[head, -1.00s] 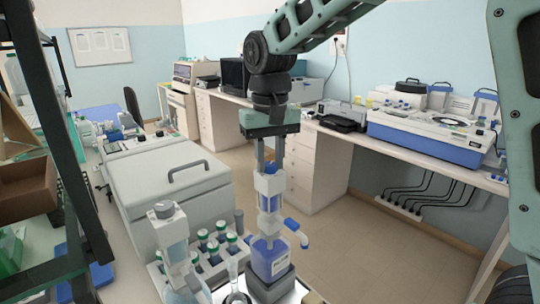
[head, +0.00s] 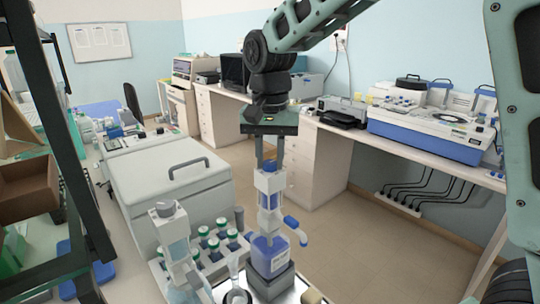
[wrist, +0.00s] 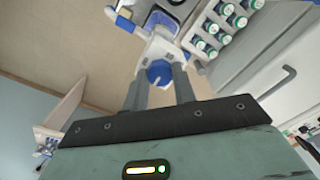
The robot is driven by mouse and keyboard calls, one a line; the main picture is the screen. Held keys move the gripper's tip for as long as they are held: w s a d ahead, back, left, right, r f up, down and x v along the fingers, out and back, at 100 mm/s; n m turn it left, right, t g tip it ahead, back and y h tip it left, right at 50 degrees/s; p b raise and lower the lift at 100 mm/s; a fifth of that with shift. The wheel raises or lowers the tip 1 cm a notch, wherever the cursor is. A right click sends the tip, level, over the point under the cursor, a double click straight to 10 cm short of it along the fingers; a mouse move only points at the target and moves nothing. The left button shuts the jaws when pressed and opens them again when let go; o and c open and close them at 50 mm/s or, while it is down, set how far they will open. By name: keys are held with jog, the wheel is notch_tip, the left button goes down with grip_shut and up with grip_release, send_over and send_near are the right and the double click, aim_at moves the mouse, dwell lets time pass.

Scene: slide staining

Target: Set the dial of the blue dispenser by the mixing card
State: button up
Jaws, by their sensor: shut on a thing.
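The blue dispenser (head: 270,256) is a bottle of blue liquid with a white pump head and a blue-tipped spout to its right. It stands upright on a dark base at the front of the bench. My gripper (head: 269,166) points down over its top, its fingers closed at the head. In the wrist view, the blue dial (wrist: 158,73) shows between the two fingers (wrist: 159,88), so my gripper is shut on it. The dial's marks cannot be read. I cannot make out a mixing card.
A grey-topped dispenser (head: 175,245) stands just left. Between and behind them is a rack of green-capped bottles (head: 217,241). A large lidded white box (head: 170,185) is behind. A dark shelf frame (head: 75,150) is at left. Open floor (head: 345,235) lies to the right.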

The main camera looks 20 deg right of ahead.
aim_at(270, 162)
jog(key=o, duration=1)
notch_tip(270, 162, up, 17)
jog(key=b, duration=0.2)
jog(key=shift+r, duration=0.2)
